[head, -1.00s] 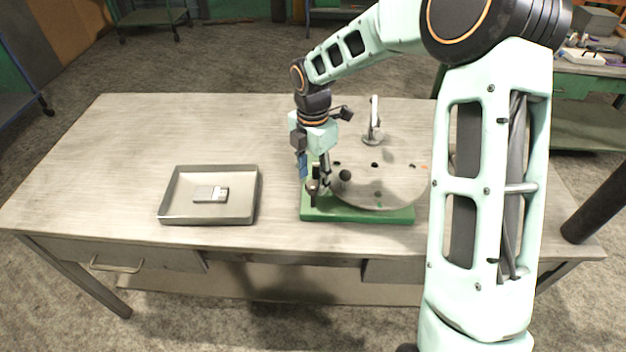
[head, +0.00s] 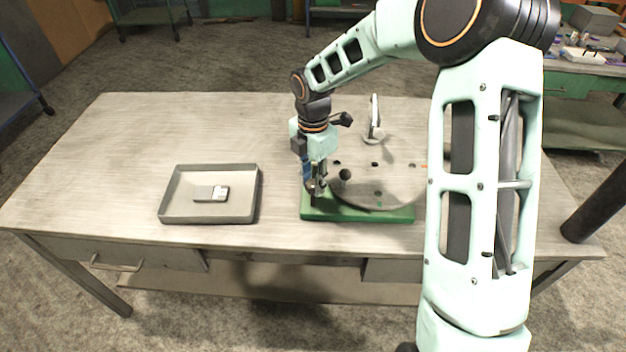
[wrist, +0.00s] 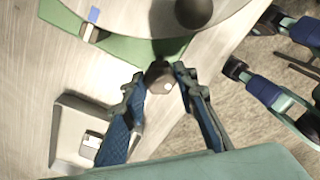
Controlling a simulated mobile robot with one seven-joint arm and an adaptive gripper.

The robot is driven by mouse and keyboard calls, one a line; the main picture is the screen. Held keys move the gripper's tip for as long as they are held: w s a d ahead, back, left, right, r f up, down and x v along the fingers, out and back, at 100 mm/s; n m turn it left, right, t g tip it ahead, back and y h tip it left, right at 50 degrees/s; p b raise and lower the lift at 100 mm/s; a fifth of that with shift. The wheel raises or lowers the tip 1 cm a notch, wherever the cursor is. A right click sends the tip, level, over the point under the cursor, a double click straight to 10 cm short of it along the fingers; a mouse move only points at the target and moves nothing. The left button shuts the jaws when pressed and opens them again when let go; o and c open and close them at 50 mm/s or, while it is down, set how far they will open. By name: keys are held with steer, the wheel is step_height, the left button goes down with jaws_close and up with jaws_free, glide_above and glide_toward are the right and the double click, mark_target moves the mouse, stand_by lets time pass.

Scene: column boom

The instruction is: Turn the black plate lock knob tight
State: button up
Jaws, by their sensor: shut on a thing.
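The round grey plate (head: 395,182) lies on a green base (head: 370,212) at the table's front right. My gripper (head: 316,188) points down at the base's front left corner, beside the plate's edge. In the wrist view my gripper (wrist: 160,80) has a finger on each side of the dark plate lock knob (wrist: 160,74) and is shut on it. In the head view the fingers largely hide the knob. A black ball (head: 345,175) stands on the plate close to the gripper; it also shows in the wrist view (wrist: 193,12).
A grey tray (head: 168,210) with a small light block (head: 211,193) in it stands to the left. A light upright fitting (head: 375,120) rises at the plate's back. My arm covers the plate's right side. The table between tray and base is clear.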

steer(key=m+b, duration=0.1)
steer(key=m, duration=0.3)
steer(key=shift+m, duration=0.4)
steer(key=m+b, duration=0.1)
steer(key=m, duration=0.3)
steer(key=shift+m+b, duration=0.3)
steer(key=shift+b, duration=0.05)
steer(key=m+b, duration=0.1)
steer(key=m, duration=0.3)
steer(key=shift+m+b, duration=0.6)
steer(key=shift+m, duration=1.7)
steer(key=o, duration=1.1)
steer(key=shift+o, duration=0.2)
steer(key=shift+r, duration=0.1)
